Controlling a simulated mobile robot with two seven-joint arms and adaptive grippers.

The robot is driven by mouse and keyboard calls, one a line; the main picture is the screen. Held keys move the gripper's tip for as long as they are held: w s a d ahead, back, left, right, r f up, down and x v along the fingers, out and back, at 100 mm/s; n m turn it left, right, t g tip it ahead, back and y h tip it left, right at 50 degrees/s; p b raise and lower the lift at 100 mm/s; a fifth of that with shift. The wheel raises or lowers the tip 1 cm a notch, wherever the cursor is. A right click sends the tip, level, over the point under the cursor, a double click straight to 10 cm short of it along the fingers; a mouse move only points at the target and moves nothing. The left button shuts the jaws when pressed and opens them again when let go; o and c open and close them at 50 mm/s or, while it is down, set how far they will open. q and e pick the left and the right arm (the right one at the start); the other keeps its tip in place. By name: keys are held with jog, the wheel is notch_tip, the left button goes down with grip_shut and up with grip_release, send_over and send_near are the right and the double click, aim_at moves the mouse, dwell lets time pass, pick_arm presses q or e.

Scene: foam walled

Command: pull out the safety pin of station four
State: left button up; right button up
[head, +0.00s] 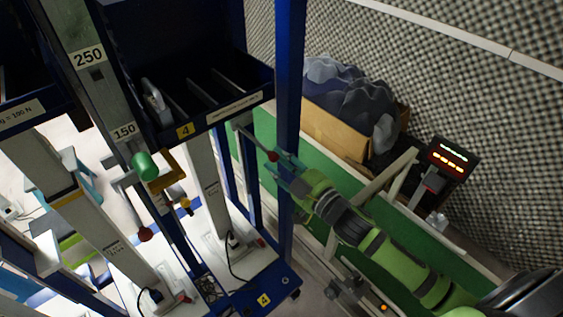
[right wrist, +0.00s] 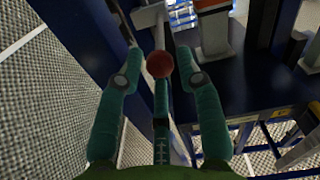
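A red ball knob (head: 272,156) sits on the end of a grey rod at the right side of the station marked with a yellow 4 label (head: 185,130). I cannot tell for certain that this is the safety pin. In the right wrist view the red knob (right wrist: 159,65) lies between the spread teal fingertips, with gaps visible at both sides. The grey crosspiece behind it is partly hidden. My left gripper is not in view.
A blue post (head: 289,80) stands close beside my right gripper. A cardboard box (head: 335,128) with grey foam and a lit display (head: 449,157) stand at right.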

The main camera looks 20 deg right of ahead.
jog(key=v, duration=1.2)
dwell(0.4)
jog(key=s+d+f+m+g+h, duration=0.1)
jog(key=s+d+f+g+h, duration=0.15)
jog(key=f, duration=0.85)
jog(key=s+d+f+m+g+h, duration=0.2)
jog(key=d+f, duration=0.1)
jog(key=f, duration=0.8)
jog(key=s+d+f+m+g+h, duration=0.1)
jog(key=s+d+f+g+h, duration=0.1)
jog(key=f, duration=0.9)
jog(key=s+a+f+g, duration=0.3)
jog(key=s+f+g, duration=0.1)
jog(key=s+f, duration=0.6)
jog(key=s+a+f+g, duration=0.4)
jog(key=s+f, duration=0.6)
jog(key=s, duration=0.6)
jog(key=shift+s+m+g, duration=0.25)
jog(key=shift+m+g, duration=0.05)
jog(key=shift+g, duration=0.45)
